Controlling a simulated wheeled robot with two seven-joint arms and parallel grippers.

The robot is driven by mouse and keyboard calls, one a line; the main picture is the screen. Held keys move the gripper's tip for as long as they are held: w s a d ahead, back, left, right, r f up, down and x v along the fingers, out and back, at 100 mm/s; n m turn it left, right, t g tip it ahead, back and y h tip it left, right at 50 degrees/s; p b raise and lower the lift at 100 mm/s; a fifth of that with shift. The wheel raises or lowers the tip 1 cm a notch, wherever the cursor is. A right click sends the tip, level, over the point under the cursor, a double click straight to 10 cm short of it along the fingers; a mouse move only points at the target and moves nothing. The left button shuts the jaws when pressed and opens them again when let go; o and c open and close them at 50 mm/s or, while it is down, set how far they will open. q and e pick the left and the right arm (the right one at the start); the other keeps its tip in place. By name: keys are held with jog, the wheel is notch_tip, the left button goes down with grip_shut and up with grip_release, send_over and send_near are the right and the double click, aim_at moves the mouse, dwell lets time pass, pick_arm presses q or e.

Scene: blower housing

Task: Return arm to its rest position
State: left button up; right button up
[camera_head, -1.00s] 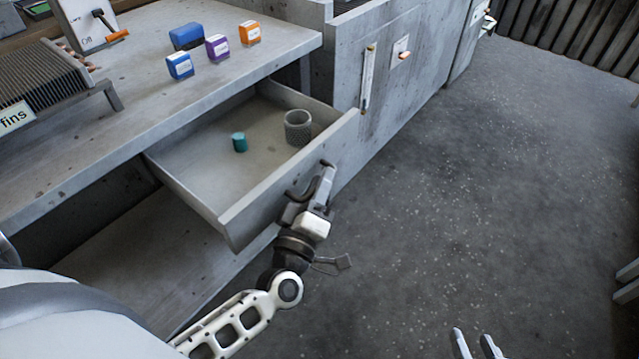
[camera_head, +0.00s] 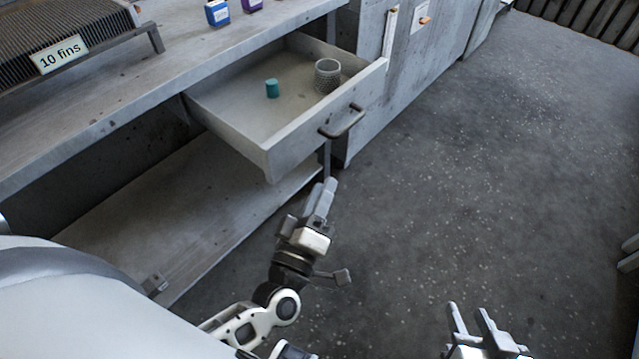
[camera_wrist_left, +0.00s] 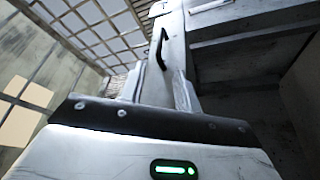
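My left gripper (camera_head: 324,188) is below and in front of the open drawer (camera_head: 225,122), clear of the dark drawer handle (camera_head: 342,123). In the left wrist view its two fingers (camera_wrist_left: 158,90) stand apart with nothing held between them; the handle (camera_wrist_left: 160,48) shows beyond them. My left arm is bent and reaches forward from the lower left. My right gripper (camera_head: 467,310) is at the bottom edge of the head view, over the floor, with its fingers apart and empty.
The drawer holds a teal cylinder (camera_head: 272,88) and a grey mesh cup (camera_head: 327,75). A lower shelf (camera_head: 190,215) lies left of my left gripper.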

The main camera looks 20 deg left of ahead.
pick_arm(q)
jog(key=shift+s+f, duration=0.1)
jog(key=shift+s, duration=0.05)
pick_arm(e)
jog(key=shift+r, duration=0.1)
jog(key=shift+w+r, duration=0.1)
jog(key=shift+w, duration=0.05)
pick_arm(q)
jog(key=s+d+m+g+h+p, duration=0.2)
jog(key=s+d+m+g+h, duration=0.15)
jog(key=m+h, duration=0.35)
jog(key=s+a+f+m+g+y+p, duration=0.1)
jog(key=s+f+m+g+y, duration=0.1)
jog(key=s+m+g, duration=0.3)
jog(key=shift+a+f+m+g+y+p, duration=0.3)
jog(key=shift+f+m+g, duration=0.3)
jog(key=shift+m, duration=0.6)
pick_arm(e)
jog(key=shift+d+r, duration=0.25)
jog(key=shift+r, duration=0.25)
